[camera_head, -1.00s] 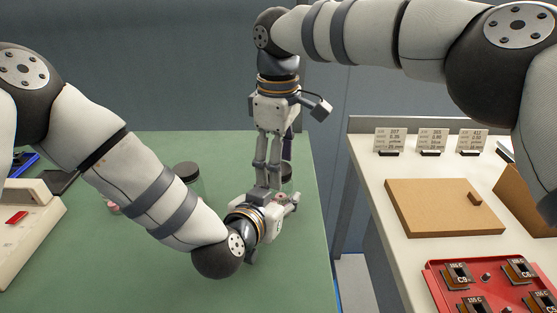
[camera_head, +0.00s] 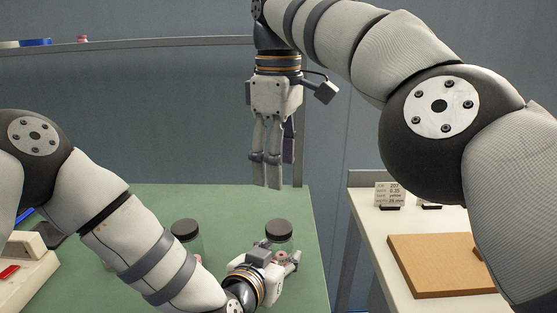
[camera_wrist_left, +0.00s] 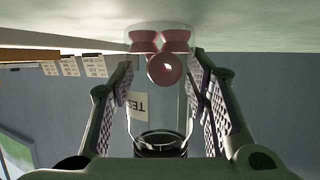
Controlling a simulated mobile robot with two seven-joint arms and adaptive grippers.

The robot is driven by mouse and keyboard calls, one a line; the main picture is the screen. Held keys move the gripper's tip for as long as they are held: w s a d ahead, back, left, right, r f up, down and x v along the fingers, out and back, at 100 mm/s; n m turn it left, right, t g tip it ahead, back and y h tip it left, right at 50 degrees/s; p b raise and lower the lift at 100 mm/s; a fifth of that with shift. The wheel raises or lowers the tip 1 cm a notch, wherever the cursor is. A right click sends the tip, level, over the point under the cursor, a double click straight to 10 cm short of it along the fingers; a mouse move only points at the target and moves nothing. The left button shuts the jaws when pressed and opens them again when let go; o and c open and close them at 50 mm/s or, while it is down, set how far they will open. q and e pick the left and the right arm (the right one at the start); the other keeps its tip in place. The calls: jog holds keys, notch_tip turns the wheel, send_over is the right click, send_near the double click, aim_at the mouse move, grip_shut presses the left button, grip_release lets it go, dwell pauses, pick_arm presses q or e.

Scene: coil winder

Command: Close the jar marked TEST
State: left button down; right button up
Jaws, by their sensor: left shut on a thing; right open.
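The TEST jar (camera_wrist_left: 160,108) is clear, with a white label (camera_wrist_left: 137,103) and pink spools inside. It appears upside down in the left wrist view, between my left gripper's pads. In the head view its dark lid (camera_head: 279,230) sits on top and looks level; I cannot tell how tight it is. My left gripper (camera_head: 287,262) is shut on the jar's side, and the jar stands on the green table. My right gripper (camera_head: 266,186) is open and empty, pointing down above and behind the jar, clear of the lid.
Another dark-lidded jar (camera_head: 186,231) stands to the left, partly behind my left arm. A beige machine (camera_head: 28,268) is at the left edge. A white side table (camera_head: 366,212) with a brown board (camera_head: 440,265) and small cards (camera_head: 389,194) is on the right, across a gap.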

pick_arm(q)
jog(key=c, duration=0.8)
grip_release()
jog(key=v, duration=1.2)
jog(key=shift+a, duration=0.1)
